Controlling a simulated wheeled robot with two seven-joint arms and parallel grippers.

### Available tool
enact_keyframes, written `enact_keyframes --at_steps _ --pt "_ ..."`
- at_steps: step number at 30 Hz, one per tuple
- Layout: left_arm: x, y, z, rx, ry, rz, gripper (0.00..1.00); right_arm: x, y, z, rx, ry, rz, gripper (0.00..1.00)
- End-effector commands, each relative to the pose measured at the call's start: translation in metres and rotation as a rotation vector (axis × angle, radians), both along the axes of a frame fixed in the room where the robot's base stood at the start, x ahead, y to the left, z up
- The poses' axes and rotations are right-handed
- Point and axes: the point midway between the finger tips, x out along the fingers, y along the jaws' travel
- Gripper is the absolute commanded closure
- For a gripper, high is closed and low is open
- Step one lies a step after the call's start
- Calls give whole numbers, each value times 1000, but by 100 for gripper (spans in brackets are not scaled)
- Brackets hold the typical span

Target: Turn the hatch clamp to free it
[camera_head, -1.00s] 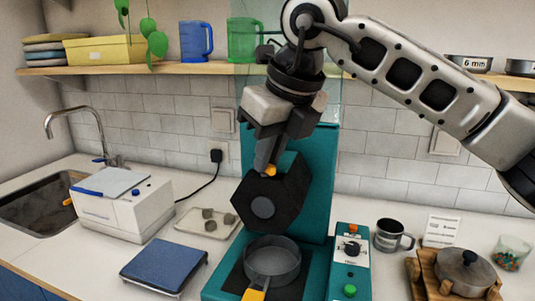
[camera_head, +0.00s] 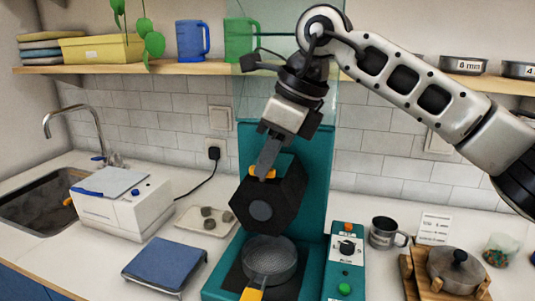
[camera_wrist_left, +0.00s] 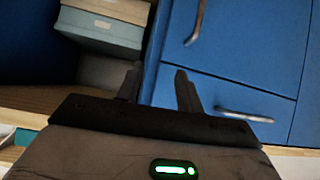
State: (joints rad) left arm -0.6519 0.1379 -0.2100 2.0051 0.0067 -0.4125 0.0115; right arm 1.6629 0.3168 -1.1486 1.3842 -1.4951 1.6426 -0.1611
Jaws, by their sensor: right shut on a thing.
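A teal machine (camera_head: 316,190) stands on the counter, with a black hexagonal block (camera_head: 284,199) on its front that carries a grey round disc. An orange piece (camera_head: 257,172) at the block's upper edge looks like the hatch clamp's handle. My right gripper (camera_head: 264,169) reaches down from above and is shut on this orange piece, its fingers hiding part of it. A grey round pan (camera_head: 272,261) with an orange handle sits below the block. My left gripper (camera_wrist_left: 158,80) shows only in the left wrist view, open and empty, in front of blue cabinet doors.
A control box (camera_head: 345,265) with a dial and green button stands right of the machine. A mug (camera_head: 382,233) and a lidded pot (camera_head: 455,270) stand farther right. A blue flat scale (camera_head: 165,266) and a tray (camera_head: 195,230) lie left. A shelf (camera_head: 140,67) runs above.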

Motion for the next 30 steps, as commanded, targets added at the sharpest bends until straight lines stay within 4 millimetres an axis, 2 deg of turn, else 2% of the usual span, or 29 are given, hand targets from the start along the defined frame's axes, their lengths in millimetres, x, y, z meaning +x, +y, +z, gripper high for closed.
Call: enact_keyframes --at_steps 11,12,14,24,30 --pt "-1 1 -1 1 3 1 64 0 0 2 2 -4 5 100" --pt "-2 1 -1 2 4 0 64 0 0 2 2 -4 5 82" --pt "-2 1 -2 3 5 0 64 0 0 2 1 -4 5 68" --pt "-4 2 -3 4 9 -2 64 0 -1 3 0 -3 3 68" --pt "-4 2 -7 4 9 -2 64 -3 -11 30 2 -6 2 68"
